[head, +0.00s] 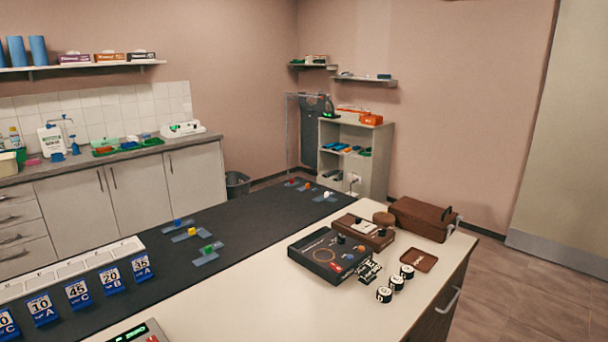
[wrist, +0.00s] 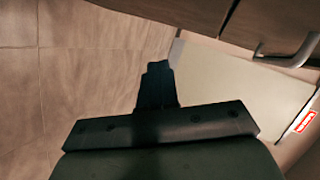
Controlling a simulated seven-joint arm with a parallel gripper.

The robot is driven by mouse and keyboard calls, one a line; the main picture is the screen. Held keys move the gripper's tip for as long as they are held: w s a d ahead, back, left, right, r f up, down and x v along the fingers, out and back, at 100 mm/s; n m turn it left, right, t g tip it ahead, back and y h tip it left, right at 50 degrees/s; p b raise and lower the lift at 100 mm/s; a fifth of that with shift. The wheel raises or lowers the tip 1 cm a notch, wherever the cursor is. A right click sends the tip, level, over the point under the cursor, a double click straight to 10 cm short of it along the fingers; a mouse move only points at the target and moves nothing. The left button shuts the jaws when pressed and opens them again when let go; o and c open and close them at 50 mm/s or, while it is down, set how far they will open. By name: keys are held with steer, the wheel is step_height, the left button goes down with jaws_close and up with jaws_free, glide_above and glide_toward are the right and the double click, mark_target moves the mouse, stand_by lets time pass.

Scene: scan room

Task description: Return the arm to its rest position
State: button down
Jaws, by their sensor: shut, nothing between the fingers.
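My gripper (wrist: 157,68) shows in the wrist view as a dark shape pointing up the middle of the picture. Its fingers are together and hold nothing. Beyond it the wrist view shows the tiled floor (wrist: 70,65) and the side of a brown cabinet with a metal handle (wrist: 290,57). The gripper looks clear of both, with nothing touching its tips. My arm and gripper do not show in the head view, so the arm's full pose cannot be seen.
In the head view a counter (head: 215,312) with a black mat (head: 255,215) crosses the room. A black box (head: 330,255), brown cases (head: 422,218), several round black-and-white pieces (head: 384,294) and numbered blue cards (head: 77,292) stand on it. The floor at right is clear.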

steer(key=s+a+f+n+g+y, duration=0.3)
steer(key=s+a+f+n+g, duration=0.2)
steer(key=s+a+f, duration=0.5)
steer(key=s+a+f+n+g+y, duration=0.2)
steer(key=s+a+f+n+g, duration=0.3)
steer(key=s+a, duration=0.85)
steer(key=s+a+n+g, duration=0.4)
steer(key=s, duration=0.8)
steer(key=s+a+r+n+g, duration=0.1)
steer(key=s+a+n+g, duration=0.3)
steer(key=s, duration=0.8)
steer(key=shift+s+a+n+y, duration=0.2)
steer(key=shift+a+n+y, duration=0.1)
steer(key=shift+a+n, duration=0.35)
steer(key=shift+w+d, duration=0.1)
steer(key=shift+w, duration=0.05)
